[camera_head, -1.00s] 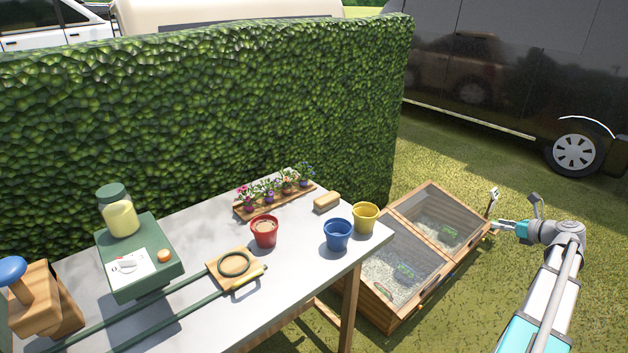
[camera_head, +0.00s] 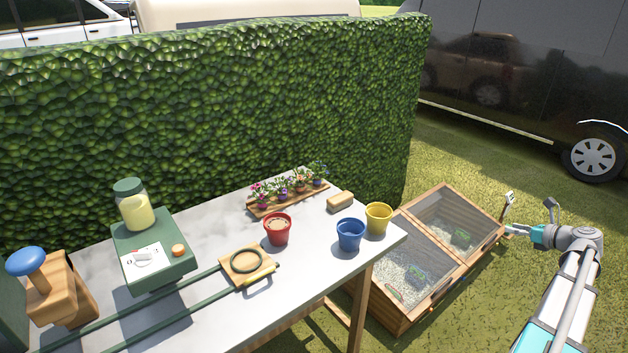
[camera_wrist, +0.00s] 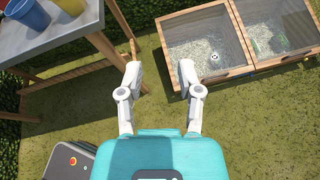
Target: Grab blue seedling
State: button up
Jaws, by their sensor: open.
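The seedlings stand in a row in a wooden tray (camera_head: 257,212) at the back of the table, with pink, purple, orange and blue flowers. The blue seedling (camera_head: 318,174) is at the right end of the row. My gripper (camera_head: 529,204) is at the far right of the head view, out past the table and far from the seedlings. In the wrist view my gripper (camera_wrist: 159,80) is open and empty above the grass. The seedlings are not in the wrist view.
On the table (camera_head: 212,247) stand a red pot (camera_head: 277,233), a blue pot (camera_head: 350,235), a yellow pot (camera_head: 378,218) and a tan block (camera_head: 340,201). A green machine (camera_head: 152,262) is at left. A cold frame (camera_head: 400,318) lies on the grass. A hedge (camera_head: 200,110) rises behind.

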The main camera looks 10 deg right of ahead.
jog(key=w+a+f+n+g, duration=0.2)
jog(key=a+n, duration=0.3)
jog(key=a, duration=0.5)
jog(key=w+a+f+n+g, duration=0.1)
jog(key=a+f+n+g, duration=0.3)
jog(key=a, duration=0.6)
jog(key=w+a+f+n+g, duration=0.1)
jog(key=w+a+n, duration=0.1)
jog(key=a+n, duration=0.6)
jog(key=s+a+f+n+g+h, duration=0.1)
jog(key=s+a+n, duration=0.2)
jog(key=a+n, duration=0.2)
jog(key=s+a+f+n+g+h, duration=0.2)
jog(key=s+a+n, duration=0.2)
jog(key=a, duration=0.7)
jog(key=s+a+f+n+g+h, duration=0.1)
jog(key=s+a+n+g+h, duration=0.1)
jog(key=s+a+n, duration=0.2)
jog(key=shift+a+f+n, duration=0.15)
jog(key=shift+a+n, duration=1.55)
jog(key=shift+a, duration=0.45)
jog(key=shift+s, duration=0.1)
